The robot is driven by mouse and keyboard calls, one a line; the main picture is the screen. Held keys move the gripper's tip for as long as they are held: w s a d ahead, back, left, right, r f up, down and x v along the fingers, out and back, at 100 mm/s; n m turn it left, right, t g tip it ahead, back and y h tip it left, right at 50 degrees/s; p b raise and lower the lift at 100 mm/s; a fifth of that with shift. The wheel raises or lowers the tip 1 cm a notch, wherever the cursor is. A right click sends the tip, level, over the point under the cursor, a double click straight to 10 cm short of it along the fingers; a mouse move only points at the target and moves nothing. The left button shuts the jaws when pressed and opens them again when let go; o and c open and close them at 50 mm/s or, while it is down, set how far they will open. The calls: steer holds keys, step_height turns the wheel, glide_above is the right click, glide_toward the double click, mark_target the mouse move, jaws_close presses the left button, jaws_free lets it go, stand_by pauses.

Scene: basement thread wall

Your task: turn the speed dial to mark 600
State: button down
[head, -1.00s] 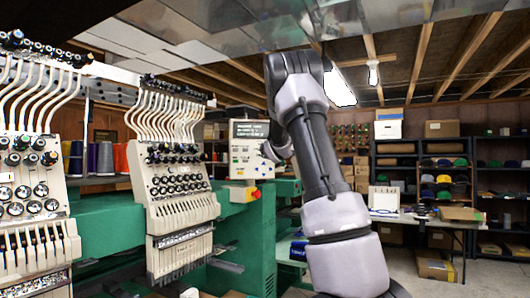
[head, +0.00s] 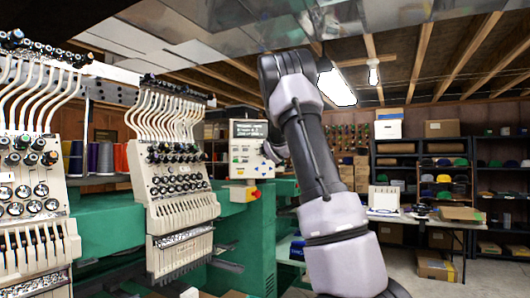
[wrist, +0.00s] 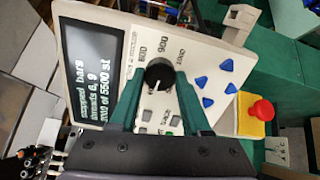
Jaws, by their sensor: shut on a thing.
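The speed dial (wrist: 159,72) is a round black knob with a white pointer line, on a pale control panel (wrist: 215,60) in the wrist view. My gripper (wrist: 160,80) has its two green fingers on either side of the dial, shut on it. The pointer line runs toward the lower part of the wrist picture, between the fingers. Printed marks ring the knob's upper side; they look tilted and small, and I cannot read 600 with certainty. Some marks below are partly hidden by the fingers. In the head view the control panel (head: 242,160) stands left of my arm, which hides the dial.
A dark screen (wrist: 90,65) is beside the dial, with blue arrow buttons (wrist: 208,85) on its other side. A red stop button on a yellow box (wrist: 258,114) sits near the panel's edge. Embroidery heads (head: 175,180) stand at left in the head view.

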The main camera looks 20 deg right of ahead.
steer(key=shift+f, duration=0.1)
steer(key=shift+c, duration=1.8)
jaws_free()
steer(key=v, duration=1)
steer(key=shift+s, duration=0.4)
steer(key=shift+a, duration=0.1)
